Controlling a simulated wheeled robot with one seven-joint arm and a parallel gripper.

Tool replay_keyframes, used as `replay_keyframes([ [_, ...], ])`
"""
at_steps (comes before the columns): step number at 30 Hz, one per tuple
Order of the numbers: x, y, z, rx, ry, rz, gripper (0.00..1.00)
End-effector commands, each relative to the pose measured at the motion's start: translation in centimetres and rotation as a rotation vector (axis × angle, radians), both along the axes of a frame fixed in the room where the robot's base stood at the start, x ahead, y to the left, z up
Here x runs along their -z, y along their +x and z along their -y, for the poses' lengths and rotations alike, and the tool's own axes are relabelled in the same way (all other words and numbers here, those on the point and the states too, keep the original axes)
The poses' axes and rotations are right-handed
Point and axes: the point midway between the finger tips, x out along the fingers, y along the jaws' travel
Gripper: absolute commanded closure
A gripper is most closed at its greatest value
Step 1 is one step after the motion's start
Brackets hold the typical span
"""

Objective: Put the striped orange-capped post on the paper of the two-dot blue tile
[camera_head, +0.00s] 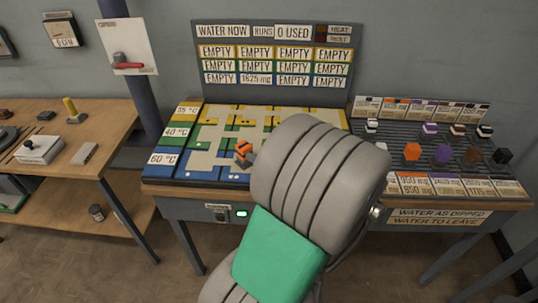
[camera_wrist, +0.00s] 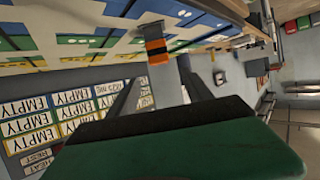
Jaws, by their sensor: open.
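The striped orange-capped post (camera_head: 243,149) shows orange and black bands at the front part of the tile board, left of my wrist. In the wrist view the post (camera_wrist: 157,47) lies between the spread fingers of my gripper (camera_wrist: 157,72), with a gap to each finger. Its far end meets the board by the cream paper and a blue tile (camera_wrist: 187,13) with white dots. Blue tiles (camera_head: 203,170) line the board's front edge. The dots are too small to count surely, and my arm hides part of this row in the head view.
A sign board (camera_head: 276,62) with EMPTY plates stands behind the tile board. On the right, a slatted rack (camera_head: 465,142) holds several coloured blocks. A wooden bench (camera_head: 100,128) with tools stands at the left, beyond a dark pole (camera_head: 140,85).

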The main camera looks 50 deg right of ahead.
Motion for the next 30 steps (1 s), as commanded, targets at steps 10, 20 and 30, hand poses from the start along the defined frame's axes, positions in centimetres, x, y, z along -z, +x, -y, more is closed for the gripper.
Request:
replay_keyframes([
  [10,-1.2,-2.8,-0.8,-0.011,0.004,-0.009,0.41],
  [20,3.5,3.3,-13.6,-0.261,0.116,-0.433,0.41],
  [30,2.9,0.9,-27.3,-0.221,0.061,-0.844,0.41],
])
